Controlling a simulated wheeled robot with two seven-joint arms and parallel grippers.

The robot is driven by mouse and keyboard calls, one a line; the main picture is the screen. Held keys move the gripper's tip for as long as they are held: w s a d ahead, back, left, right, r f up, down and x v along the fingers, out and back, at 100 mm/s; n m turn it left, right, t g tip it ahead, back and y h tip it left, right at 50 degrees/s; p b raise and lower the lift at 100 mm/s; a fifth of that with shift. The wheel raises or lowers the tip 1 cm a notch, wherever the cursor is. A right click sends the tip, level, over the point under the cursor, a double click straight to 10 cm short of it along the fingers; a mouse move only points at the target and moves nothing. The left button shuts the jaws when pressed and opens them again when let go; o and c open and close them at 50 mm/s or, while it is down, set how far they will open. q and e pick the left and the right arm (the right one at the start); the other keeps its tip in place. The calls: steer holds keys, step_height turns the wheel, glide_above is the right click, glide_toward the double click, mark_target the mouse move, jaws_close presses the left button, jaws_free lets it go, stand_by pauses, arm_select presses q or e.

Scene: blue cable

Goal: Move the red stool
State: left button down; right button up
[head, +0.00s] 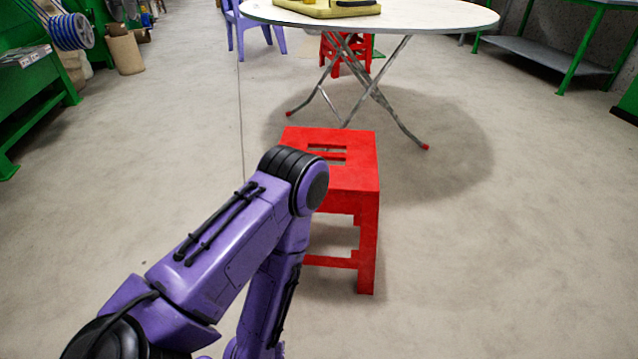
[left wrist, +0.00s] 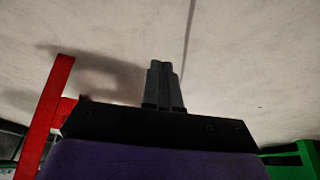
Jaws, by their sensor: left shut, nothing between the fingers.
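The red stool (head: 350,178) stands upright on the floor in the middle of the head view, with a slotted seat. My left arm crosses in front of its left side and hides part of it. In the left wrist view a red leg of the stool (left wrist: 45,120) shows at the left edge. My left gripper (left wrist: 163,68) points over bare floor to the right of that leg, apart from it. Its fingers are together with nothing between them. The left gripper is hidden in the head view. My right gripper is in neither view.
A round white folding table (head: 400,17) stands behind the stool, its legs spread on the floor. A purple chair (head: 250,28) is at the back left. A green bench (head: 30,95) lines the left. Floor on both sides is clear.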

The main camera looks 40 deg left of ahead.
arm_select(q)
steer(key=w+d+r+n+t, duration=0.3)
steer(key=w+n, duration=0.1)
steer(key=w, duration=0.3)
steer(key=n+t+y+p, duration=0.1)
steer(key=n+t+y, duration=0.65)
steer(key=n, duration=2.15)
glide_toward(343, 192)
steer(key=w+a, duration=0.1)
steer(key=w+a+t+h+b, duration=0.1)
steer(key=w, duration=0.1)
steer(key=w+a+t+h+b, duration=0.1)
steer(key=w+a, duration=0.1)
steer(key=shift+w+a+f+n, duration=0.1)
steer(key=shift+w+f+n, duration=0.1)
steer(key=shift+f+n, duration=0.2)
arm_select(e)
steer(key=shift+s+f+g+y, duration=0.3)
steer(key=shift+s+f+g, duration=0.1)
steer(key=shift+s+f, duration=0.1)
